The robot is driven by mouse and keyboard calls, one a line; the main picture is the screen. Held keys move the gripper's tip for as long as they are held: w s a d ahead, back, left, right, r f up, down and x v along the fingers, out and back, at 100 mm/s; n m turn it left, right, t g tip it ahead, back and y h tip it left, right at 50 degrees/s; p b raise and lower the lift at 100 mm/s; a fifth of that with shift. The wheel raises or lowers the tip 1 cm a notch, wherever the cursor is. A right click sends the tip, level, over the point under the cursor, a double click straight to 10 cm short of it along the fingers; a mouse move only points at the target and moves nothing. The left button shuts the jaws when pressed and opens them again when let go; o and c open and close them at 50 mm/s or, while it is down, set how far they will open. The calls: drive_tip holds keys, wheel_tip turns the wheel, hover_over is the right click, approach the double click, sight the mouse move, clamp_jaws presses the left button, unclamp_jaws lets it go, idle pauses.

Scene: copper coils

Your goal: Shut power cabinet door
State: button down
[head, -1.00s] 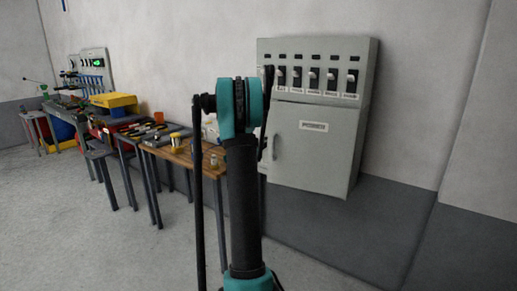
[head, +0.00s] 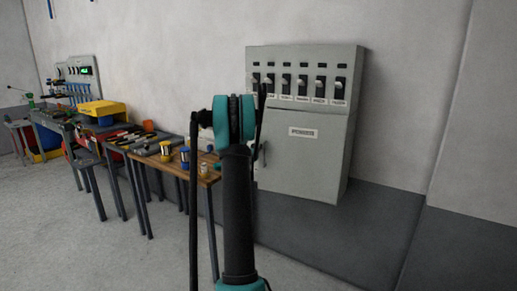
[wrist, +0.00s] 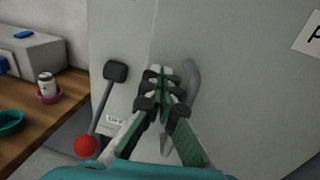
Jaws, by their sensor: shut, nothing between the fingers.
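The grey power cabinet (head: 353,120) hangs on the wall in the head view. Its lower door (head: 305,165) carries a "POWER" label and looks about flush with the front; I cannot tell whether a small gap remains. The door handle (head: 264,153) is at its left edge, partly behind my arm. In the wrist view the door (wrist: 245,110) fills the right side, with the curved grey handle (wrist: 192,85). My gripper (wrist: 163,78) is shut and empty, just left of the handle and close to the door front. Whether it touches is unclear. The head view hides the gripper behind my arm.
A wooden table (head: 205,180) with spools stands left of the cabinet, close to my arm. In the wrist view a dark lever (wrist: 114,72) with a red knob (wrist: 86,146) is left of my gripper. Grey floor (head: 110,250) is clear at the lower left.

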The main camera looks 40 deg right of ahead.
drive_tip(key=w+d+g, duration=0.1)
drive_tip(key=d, duration=0.1)
drive_tip(key=w+d+m+g+h, duration=0.1)
drive_tip(key=w+d, duration=0.1)
drive_tip(key=w+d+m+g, duration=0.1)
drive_tip(key=d, duration=0.2)
drive_tip(key=shift+w+r+h, duration=0.15)
drive_tip(key=shift+w+h, duration=0.1)
drive_tip(key=shift+h, duration=0.15)
